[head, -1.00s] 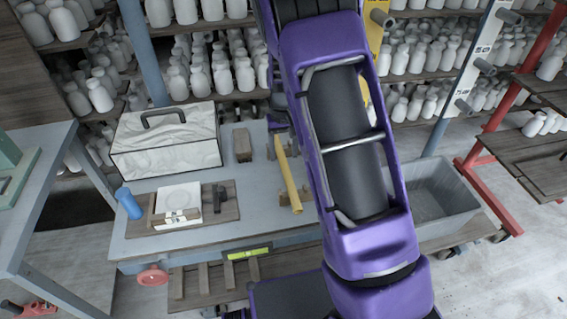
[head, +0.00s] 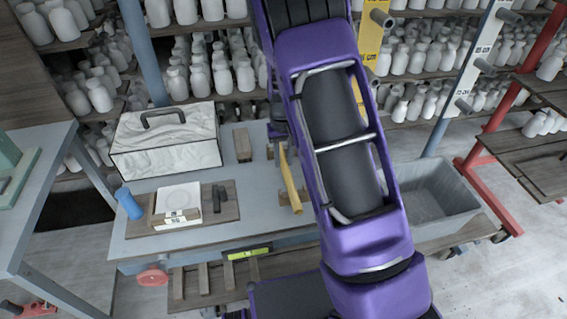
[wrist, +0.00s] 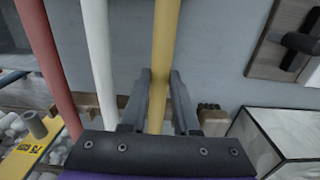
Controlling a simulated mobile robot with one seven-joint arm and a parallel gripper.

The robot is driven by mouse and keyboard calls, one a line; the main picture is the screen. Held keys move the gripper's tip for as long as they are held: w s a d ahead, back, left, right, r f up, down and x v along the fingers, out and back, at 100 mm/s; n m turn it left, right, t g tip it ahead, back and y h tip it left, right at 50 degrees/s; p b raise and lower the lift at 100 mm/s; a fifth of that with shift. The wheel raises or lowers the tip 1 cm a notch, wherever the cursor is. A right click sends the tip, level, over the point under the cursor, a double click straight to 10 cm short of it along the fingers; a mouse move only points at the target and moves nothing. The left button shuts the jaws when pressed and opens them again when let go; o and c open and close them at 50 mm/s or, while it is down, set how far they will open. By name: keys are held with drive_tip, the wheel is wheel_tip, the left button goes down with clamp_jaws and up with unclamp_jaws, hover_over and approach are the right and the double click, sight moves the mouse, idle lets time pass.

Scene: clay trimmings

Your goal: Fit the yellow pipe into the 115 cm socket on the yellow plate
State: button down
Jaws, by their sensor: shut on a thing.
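The yellow pipe (head: 290,180) lies lengthwise over the grey bench, partly hidden by my purple arm in the head view. In the wrist view, the pipe (wrist: 166,35) runs between the dark fingers of my gripper (wrist: 160,78), which is shut on it. I cannot tell whether the pipe is clear of its wooden supports. Part of the plate (wrist: 22,160) and a grey socket show at the wrist view's lower left. I cannot make out the 115 cm mark.
A red pipe (wrist: 45,60) and a white pipe (wrist: 97,60) lie beside the yellow one. A marbled box (head: 166,140) and a board (head: 225,212) with a pale block sit on the bench. A white plate (head: 487,50) with sockets stands right; a grey bin (head: 455,205) is below it.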

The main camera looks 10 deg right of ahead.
sight(291, 183)
wheel_tip(291, 183, up, 9)
drive_tip(key=s+f, duration=0.1)
drive_tip(key=s, duration=0.2)
drive_tip(key=s+f, duration=0.4)
drive_tip(key=s, duration=0.1)
drive_tip(key=shift+s+f, duration=0.25)
drive_tip(key=shift+s, duration=0.05)
drive_tip(key=shift+d, duration=0.1)
